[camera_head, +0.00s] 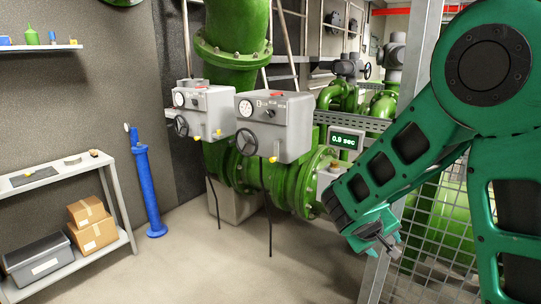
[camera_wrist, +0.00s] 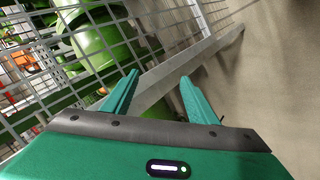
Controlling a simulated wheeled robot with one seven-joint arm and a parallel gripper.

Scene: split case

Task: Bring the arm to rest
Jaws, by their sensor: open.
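My green arm fills the right side of the head view, folded with its elbow high and its forearm slanting down to the left. My gripper (camera_head: 390,247) hangs at the lower end of the arm, close to a grey post. In the wrist view my gripper (camera_wrist: 159,78) has its two green fingers well apart, with nothing between them. Past the fingers I see a wire mesh fence (camera_wrist: 60,90), its grey bottom rail (camera_wrist: 190,62) and bare floor. I cannot tell how much clearance there is between my gripper and the fence.
Two grey actuator boxes (camera_head: 274,127) with handwheels sit on green pipes (camera_head: 237,60). A display (camera_head: 345,139) reads "0.9 sec". A blue stand (camera_head: 146,190) and a shelf (camera_head: 60,184) with cardboard boxes (camera_head: 92,222) stand at left. The floor (camera_head: 220,265) in front is clear.

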